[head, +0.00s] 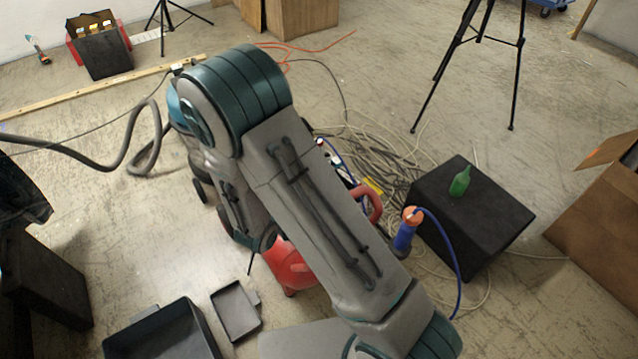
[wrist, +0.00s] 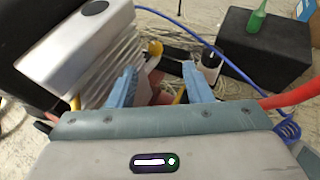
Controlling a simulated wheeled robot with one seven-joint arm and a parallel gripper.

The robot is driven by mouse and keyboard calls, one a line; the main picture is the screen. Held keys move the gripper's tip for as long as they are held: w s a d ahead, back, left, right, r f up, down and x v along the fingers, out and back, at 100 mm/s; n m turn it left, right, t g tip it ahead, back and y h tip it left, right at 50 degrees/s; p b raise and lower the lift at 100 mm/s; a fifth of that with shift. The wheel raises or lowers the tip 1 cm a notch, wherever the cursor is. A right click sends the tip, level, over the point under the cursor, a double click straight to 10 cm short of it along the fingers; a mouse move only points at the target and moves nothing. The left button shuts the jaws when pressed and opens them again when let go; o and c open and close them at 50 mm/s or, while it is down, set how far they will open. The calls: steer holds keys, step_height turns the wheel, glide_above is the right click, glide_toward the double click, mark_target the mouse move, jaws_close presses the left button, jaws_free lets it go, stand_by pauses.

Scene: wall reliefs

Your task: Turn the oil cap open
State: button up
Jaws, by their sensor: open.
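My gripper (wrist: 159,68) shows in the wrist view with its two blue fingers spread apart and nothing clearly held between them. A small yellow part (wrist: 155,48) shows just beyond the gap between the fingertips; I cannot tell whether it is the oil cap. A ribbed silver machine housing (wrist: 85,45) stands at the left, close beside the left finger. In the head view, a red tank (head: 291,266) shows below my arm, which hides most of the machine. My gripper is out of sight there.
A black box (head: 468,222) with a green bottle (head: 460,182) on it stands to the right. A blue air hose (head: 447,250) and tangled cables (head: 372,140) lie around the machine. Dark trays (head: 165,335) are at the lower left. A black tripod (head: 480,65) stands behind.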

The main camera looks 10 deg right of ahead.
steer(key=a+f+b+x, duration=0.1)
steer(key=b+x, duration=0.2)
steer(key=x, duration=1.1)
steer(key=shift+f+n, duration=0.2)
steer(key=shift+n, duration=0.2)
steer(key=c, duration=1)
